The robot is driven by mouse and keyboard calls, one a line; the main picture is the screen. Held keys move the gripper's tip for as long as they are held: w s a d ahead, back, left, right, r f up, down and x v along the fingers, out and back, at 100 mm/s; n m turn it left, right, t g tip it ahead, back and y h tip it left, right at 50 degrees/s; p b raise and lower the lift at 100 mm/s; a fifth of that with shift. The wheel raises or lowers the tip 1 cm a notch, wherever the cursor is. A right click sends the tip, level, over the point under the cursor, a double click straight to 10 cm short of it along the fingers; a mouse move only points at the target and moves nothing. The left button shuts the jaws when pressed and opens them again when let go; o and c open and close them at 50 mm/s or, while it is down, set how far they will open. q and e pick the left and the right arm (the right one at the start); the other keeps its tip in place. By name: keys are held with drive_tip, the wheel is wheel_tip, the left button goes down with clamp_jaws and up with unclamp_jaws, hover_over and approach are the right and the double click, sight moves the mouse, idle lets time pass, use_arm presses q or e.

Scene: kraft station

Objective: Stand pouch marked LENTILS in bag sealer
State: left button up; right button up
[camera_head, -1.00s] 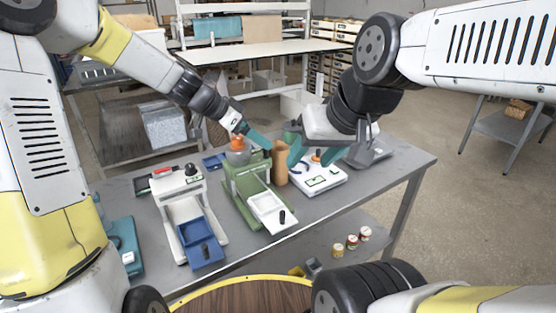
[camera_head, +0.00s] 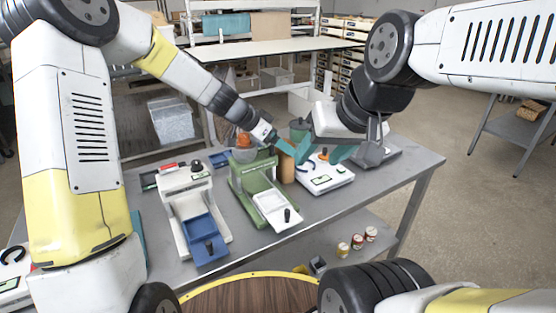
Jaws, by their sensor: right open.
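A brown kraft pouch (camera_head: 287,168) stands upright between a green machine (camera_head: 243,182) with a white tray and a white device with a small display (camera_head: 327,181). No lettering on it is legible, and I cannot tell for sure which machine is the bag sealer. A white machine (camera_head: 184,187) with a blue tray stands further left. My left gripper (camera_head: 286,147), with teal fingers, is at the pouch's top; its fingertips are too small and overlapped to read. My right gripper (camera_head: 321,153) is open above the white device, its fingers spread apart and partly covering the device's back.
The grey table (camera_head: 385,185) is clear at its right front. A grey device (camera_head: 375,153) stands at the back right, and a green-grey container (camera_head: 299,128) behind the grippers. Small jars (camera_head: 357,242) stand on the lower shelf. A round wooden top (camera_head: 245,296) is in front.

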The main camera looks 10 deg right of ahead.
use_arm(q)
clamp_jaws()
